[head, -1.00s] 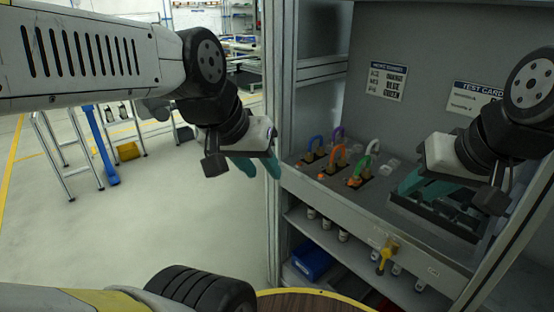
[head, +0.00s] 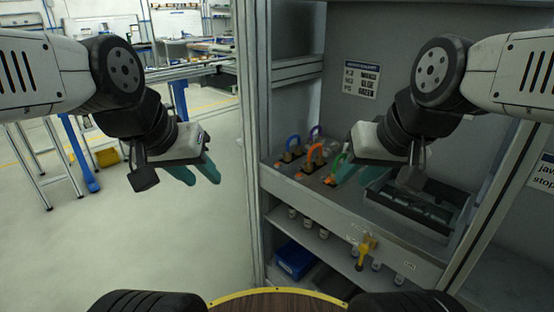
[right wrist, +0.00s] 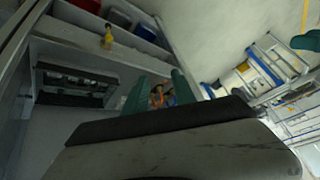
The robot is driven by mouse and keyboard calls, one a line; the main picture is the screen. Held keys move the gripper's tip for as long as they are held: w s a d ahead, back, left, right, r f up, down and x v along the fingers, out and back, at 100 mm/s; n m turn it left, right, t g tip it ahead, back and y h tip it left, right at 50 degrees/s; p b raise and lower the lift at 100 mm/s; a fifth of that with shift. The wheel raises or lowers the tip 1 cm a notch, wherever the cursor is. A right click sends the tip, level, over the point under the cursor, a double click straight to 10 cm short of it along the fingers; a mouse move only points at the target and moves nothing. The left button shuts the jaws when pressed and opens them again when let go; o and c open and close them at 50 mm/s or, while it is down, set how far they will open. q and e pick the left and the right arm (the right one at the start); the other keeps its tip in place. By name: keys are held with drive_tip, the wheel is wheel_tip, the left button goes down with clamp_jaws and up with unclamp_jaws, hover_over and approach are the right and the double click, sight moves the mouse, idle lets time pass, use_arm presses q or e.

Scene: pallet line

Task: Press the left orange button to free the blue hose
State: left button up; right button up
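The blue hose (head: 293,142) arches over a dark socket at the left of the panel in the head view. A small orange button (head: 278,164) sits in front of it. The orange hose (head: 315,150) stands to its right, with the purple hose (head: 315,131) behind. The green hose (head: 337,163) is partly hidden by my right gripper (head: 358,172), which is open over the panel's middle. Its two teal fingers show apart in the right wrist view (right wrist: 160,90), with orange and blue bits between them. My left gripper (head: 196,172) is open and empty, left of the cabinet.
A cabinet post (head: 254,150) stands between my left gripper and the panel. A dark tray (head: 415,203) lies right of the hoses. A yellow valve handle (head: 366,247) sticks out below the panel's front edge. A blue bin (head: 297,260) is on the lower shelf. A notice (head: 361,80) hangs behind.

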clamp_jaws()
idle(1.7)
